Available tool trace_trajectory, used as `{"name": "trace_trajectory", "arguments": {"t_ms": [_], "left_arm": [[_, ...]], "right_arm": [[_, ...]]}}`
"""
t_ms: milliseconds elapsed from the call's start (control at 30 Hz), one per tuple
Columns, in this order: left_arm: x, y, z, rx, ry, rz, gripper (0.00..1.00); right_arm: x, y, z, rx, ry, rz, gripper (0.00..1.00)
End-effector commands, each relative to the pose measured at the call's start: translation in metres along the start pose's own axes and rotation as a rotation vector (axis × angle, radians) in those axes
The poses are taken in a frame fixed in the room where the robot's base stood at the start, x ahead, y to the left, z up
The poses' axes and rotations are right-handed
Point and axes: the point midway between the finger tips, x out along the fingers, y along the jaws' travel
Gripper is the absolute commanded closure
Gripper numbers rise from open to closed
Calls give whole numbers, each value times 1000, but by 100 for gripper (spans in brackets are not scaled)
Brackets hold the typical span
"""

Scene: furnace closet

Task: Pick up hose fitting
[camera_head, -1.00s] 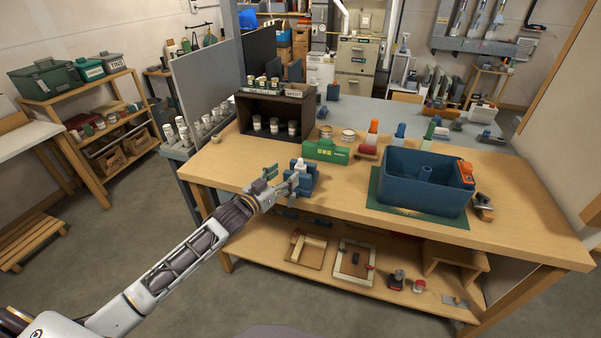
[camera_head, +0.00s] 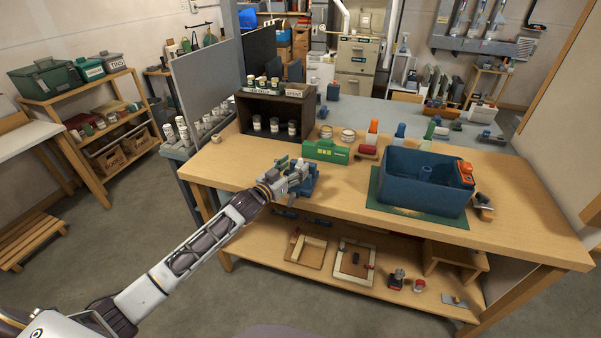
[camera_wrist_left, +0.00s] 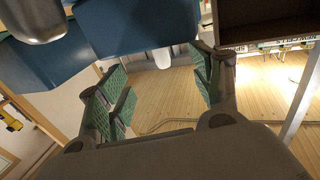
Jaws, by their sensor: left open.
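A blue block-shaped holder (camera_head: 305,185) stands on the workbench near its front edge. A small pale piece at its top (camera_head: 300,163), possibly the hose fitting, is partly hidden by my gripper. My left gripper (camera_head: 292,170) is over the holder. In the left wrist view the gripper (camera_wrist_left: 158,85) is open, with green-padded fingers wide apart and nothing between the pads. A blue body (camera_wrist_left: 130,25) lies beyond the fingers, with a small white rounded tip (camera_wrist_left: 162,61) at its edge. I cannot tell whether a finger touches it. My right gripper is not in view.
A dark shelf box (camera_head: 270,108) with jars stands behind. A green case (camera_head: 325,152) is behind and right of the holder. A large blue bin (camera_head: 424,190) sits on a green mat to the right. Bare bench lies between holder and bin.

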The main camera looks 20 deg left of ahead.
Motion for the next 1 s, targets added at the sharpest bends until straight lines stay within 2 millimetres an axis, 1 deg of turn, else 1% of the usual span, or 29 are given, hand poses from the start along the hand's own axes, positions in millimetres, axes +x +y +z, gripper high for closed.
{"name": "trace_trajectory", "arguments": {"t_ms": [200, 467, 733, 1000], "left_arm": [[0, 0, 0, 0, 0, 0, 35], [7, -2, 1, -1, 0, -1, 35], [26, -5, 3, 0, 1, -1, 35], [45, -6, 4, -1, 1, -1, 35]], "right_arm": [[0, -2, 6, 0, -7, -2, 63], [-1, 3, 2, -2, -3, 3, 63], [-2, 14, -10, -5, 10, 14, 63], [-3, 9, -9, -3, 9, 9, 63]]}}
